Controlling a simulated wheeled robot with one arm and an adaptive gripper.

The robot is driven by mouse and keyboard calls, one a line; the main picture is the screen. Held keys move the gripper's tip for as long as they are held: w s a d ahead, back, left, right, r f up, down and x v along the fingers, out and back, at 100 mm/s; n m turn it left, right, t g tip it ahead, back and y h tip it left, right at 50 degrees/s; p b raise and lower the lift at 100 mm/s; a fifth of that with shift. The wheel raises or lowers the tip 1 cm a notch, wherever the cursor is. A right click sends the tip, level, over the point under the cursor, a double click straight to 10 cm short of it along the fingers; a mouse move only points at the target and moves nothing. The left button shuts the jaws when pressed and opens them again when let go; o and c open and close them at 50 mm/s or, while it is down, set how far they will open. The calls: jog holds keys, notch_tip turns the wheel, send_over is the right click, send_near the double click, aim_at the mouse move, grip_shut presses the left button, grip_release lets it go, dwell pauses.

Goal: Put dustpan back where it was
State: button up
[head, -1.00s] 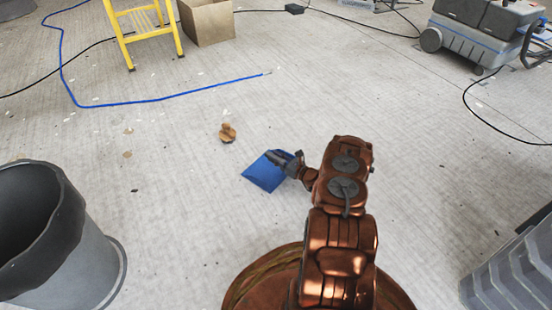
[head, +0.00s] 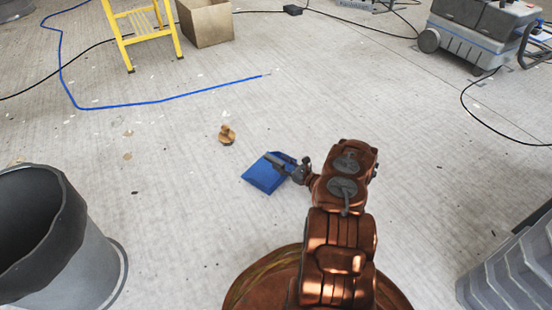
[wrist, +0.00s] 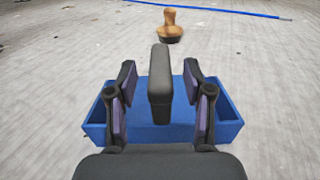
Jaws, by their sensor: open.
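The blue dustpan (head: 264,177) lies on the floor in front of my arm, its dark handle pointing up toward my gripper. In the wrist view the dustpan (wrist: 225,124) spreads out below and ahead, and its dark grey handle (wrist: 160,85) stands between my two fingers. My gripper (wrist: 160,88) is open, with a gap on each side of the handle. In the head view my gripper (head: 297,170) is at the dustpan's right edge, partly covering the handle.
A small brush with a wooden handle (head: 227,134) is on the floor beyond the dustpan. A grey bin (head: 85,265) stands at left, grey crates (head: 520,265) at right. A blue hose (head: 170,98), yellow ladder (head: 128,40) and cardboard box (head: 207,22) lie farther back.

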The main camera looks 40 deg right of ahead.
jog(key=p+v, duration=0.3)
jog(key=v, duration=0.5)
jog(key=w+a+r+n+g+y, duration=0.3)
jog(key=w+a+r+n+y, duration=0.1)
jog(key=a+r, duration=0.5)
jog(key=w+a+r+n+g+y, duration=0.3)
jog(key=w+a+r+n+y, duration=0.15)
jog(key=a+r, duration=0.45)
jog(key=s+a+r+n+g+y, duration=0.1)
jog(key=s+a+r+n+g, duration=0.4)
jog(key=a, duration=0.3)
jog(key=s+a+r+n+g+y, duration=0.15)
jog(key=a+r+n+g, duration=0.25)
jog(key=a+r, duration=0.45)
jog(key=s+a+r+n+g+h, duration=0.3)
jog(key=s+a+n+h, duration=0.1)
jog(key=s, duration=0.6)
jog(key=s+a+r+n+g+h, duration=0.3)
jog(key=s+a+n+g, duration=0.15)
jog(key=s, duration=0.45)
jog(key=s+d+r+n+t+h, duration=0.2)
jog(key=s+d+n+h, duration=0.4)
jog(key=s, duration=0.8)
jog(key=d+r+h, duration=0.1)
jog(key=d+h, duration=0.2)
jog(key=d, duration=0.1)
jog(key=shift+s+n, duration=0.3)
jog(key=shift+s, duration=0.1)
jog(key=shift+d+t, duration=0.15)
jog(key=shift+t, duration=0.1)
